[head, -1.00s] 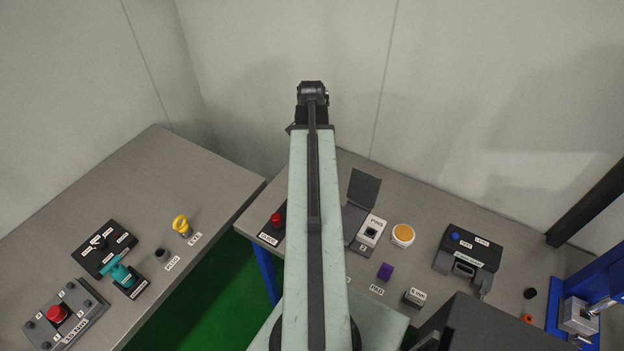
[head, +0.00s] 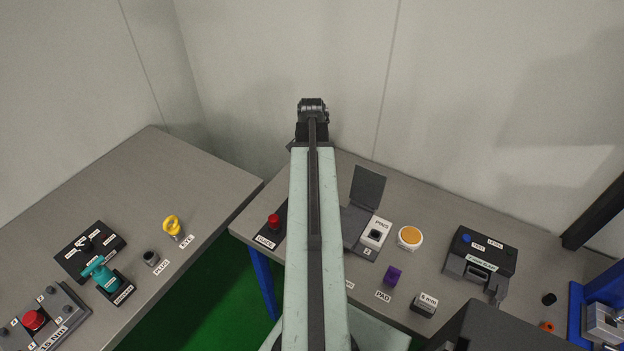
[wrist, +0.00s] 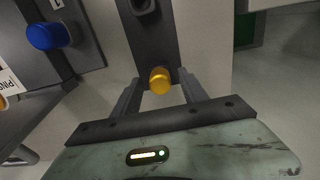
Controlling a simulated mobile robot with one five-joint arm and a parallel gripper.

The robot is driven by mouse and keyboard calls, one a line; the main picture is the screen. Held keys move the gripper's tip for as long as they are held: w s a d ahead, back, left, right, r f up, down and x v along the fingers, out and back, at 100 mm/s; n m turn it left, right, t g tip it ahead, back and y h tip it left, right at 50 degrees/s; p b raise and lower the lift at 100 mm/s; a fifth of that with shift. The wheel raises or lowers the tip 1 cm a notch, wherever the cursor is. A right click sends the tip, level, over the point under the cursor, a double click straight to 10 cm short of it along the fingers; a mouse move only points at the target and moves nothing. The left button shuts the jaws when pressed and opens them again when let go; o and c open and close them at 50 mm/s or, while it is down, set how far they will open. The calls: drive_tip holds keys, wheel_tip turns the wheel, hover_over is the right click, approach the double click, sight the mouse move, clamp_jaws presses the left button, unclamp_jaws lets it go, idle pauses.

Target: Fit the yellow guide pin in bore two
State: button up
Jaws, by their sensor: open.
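In the wrist view my gripper (wrist: 160,82) is open, with one finger on each side of a short yellow pin (wrist: 160,80). The pin shows its rounded end and stands at a dark strip (wrist: 150,45); I cannot tell whether the fingers touch it. A dark socket (wrist: 143,5) sits farther up the strip, its number not readable. In the head view my arm hides the gripper and pin.
A blue knob (wrist: 47,36) stands on a dark block at left in the wrist view, near a PINS label (wrist: 8,84). In the head view a hinged-lid box (head: 367,188), an orange button (head: 410,237) and a purple block (head: 392,275) stand right of my arm.

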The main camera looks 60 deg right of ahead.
idle(0.6)
clamp_jaws()
idle(1.2)
drive_tip(key=shift+r+p, duration=3.05)
wheel_tip(320, 180, up, 4)
drive_tip(key=p, duration=0.4)
